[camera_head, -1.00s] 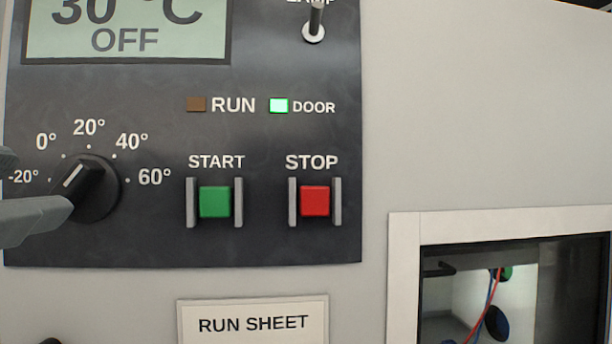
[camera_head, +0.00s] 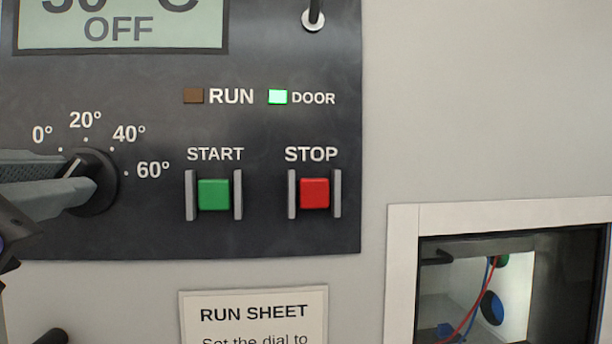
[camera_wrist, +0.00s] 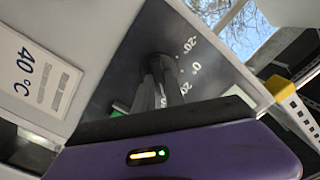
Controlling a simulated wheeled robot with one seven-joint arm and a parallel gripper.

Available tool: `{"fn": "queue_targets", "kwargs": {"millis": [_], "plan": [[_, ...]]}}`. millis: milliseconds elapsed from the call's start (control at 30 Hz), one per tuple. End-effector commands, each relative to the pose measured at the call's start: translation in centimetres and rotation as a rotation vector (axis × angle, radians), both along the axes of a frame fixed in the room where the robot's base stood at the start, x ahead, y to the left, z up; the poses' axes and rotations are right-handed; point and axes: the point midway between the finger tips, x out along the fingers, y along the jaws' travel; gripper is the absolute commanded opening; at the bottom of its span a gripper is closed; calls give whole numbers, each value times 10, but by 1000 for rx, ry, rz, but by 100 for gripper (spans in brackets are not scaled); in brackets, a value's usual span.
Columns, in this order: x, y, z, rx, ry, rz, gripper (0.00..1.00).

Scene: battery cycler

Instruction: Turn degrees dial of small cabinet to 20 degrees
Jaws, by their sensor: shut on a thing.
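The black degrees dial (camera_head: 108,185) is on the dark control panel (camera_head: 270,235) at the left of the head view. Its scale labels 0°, 20°, 40° and 60° show; the -20° label is hidden behind my gripper. My gripper (camera_head: 82,178) reaches in from the left, its two grey fingers above and below the dial's raised grip, shut on it. The white pointer line shows between the fingers, on the dial's upper-left side; its exact reading is hard to tell. In the wrist view, the fingers (camera_wrist: 162,80) meet the dial beside the -20° and 0° labels.
Right of the dial are the green START button (camera_head: 213,194) and red STOP button (camera_head: 315,193), between grey guards. The DOOR light (camera_head: 278,97) is lit green. The display (camera_head: 120,28) reads OFF. A run sheet (camera_head: 253,315) is below; a window (camera_head: 500,295) is at lower right.

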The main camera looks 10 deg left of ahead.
Motion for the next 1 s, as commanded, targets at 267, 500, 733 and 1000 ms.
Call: {"fn": "queue_targets", "kwargs": {"millis": [267, 500, 733, 1000], "plan": [[0, -1, 1, -36, -9, -1, 0], [1, -1, 2, -167, -39, -3, 0], [1, 0, 3, -347, -83, -4, 0], [0, 1, 3, -534, -129, -3, 0]]}}
